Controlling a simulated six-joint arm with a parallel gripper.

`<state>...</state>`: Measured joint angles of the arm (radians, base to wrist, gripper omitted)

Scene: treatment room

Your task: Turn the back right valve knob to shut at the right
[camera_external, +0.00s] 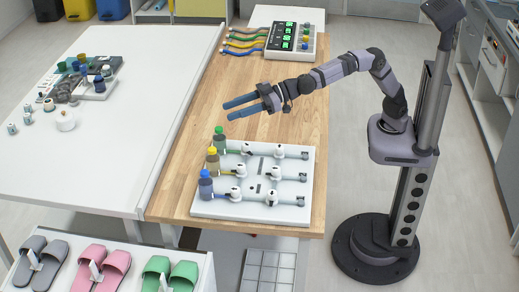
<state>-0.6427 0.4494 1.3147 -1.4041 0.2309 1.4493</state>
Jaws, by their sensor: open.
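A white valve board (210,208) lies on the wooden table, with three pipe rows and two valve knobs on each. The back right valve knob (280,151) sits on the row beside the green-capped bottle (219,140); its exact turn is too small to tell. The back left knob (247,149) is on the same row. My gripper (228,110) is open and empty, its two blue fingers apart and pointing left. It is above the wooden table, behind and left of the back right knob, apart from the board.
A yellow-capped bottle (212,160) and a blue-capped bottle (205,186) stand along the board's left side. A device with green displays and coloured cables (290,38) is at the back. The wood (215,85) between is clear. Slippers (105,265) lie at the front.

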